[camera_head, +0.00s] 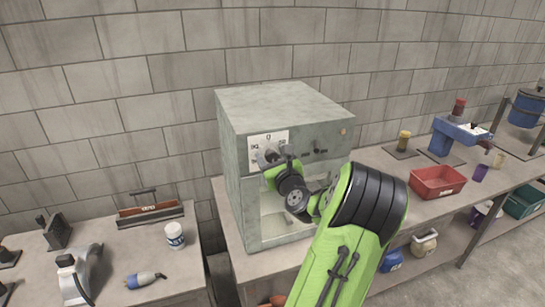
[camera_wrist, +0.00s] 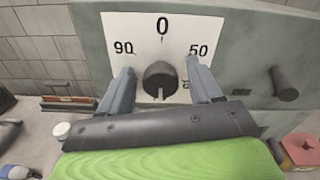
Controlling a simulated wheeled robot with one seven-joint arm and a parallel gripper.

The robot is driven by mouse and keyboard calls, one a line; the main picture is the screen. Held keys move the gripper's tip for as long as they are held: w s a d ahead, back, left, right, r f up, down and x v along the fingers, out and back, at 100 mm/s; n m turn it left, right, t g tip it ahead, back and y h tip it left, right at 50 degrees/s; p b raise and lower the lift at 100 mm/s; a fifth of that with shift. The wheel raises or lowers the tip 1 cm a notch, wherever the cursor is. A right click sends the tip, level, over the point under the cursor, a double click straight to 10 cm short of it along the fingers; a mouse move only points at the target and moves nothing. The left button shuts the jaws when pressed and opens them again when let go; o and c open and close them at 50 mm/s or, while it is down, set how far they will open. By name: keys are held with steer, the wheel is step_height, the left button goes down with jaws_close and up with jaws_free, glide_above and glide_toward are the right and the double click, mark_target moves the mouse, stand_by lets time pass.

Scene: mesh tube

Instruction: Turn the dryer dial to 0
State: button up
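The dryer (camera_head: 236,165) is a grey-green box on the bench, open at the front below its panel. Its white dial plate (camera_wrist: 180,33) shows 0 at the top, 90 at the left and 50 at the right. The dark round dial (camera_wrist: 160,77) sits at the plate's middle, with a pale mark at its lower edge. My gripper (camera_wrist: 161,77) is open, with one finger on each side of the dial and gaps visible between. In the head view my gripper (camera_head: 272,157) is at the dial plate (camera_head: 256,141), and it partly hides the dial.
A second dark knob (camera_wrist: 284,83) sticks out to the right of the plate. A red bin (camera_head: 437,183) and a blue machine (camera_head: 455,135) stand on the right bench. A white jar (camera_head: 175,236) and a wooden tool tray (camera_head: 150,213) are on the left bench.

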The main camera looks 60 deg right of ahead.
steer(key=c, duration=0.9)
steer(key=shift+c, duration=0.2)
steer(key=shift+n, duration=0.3)
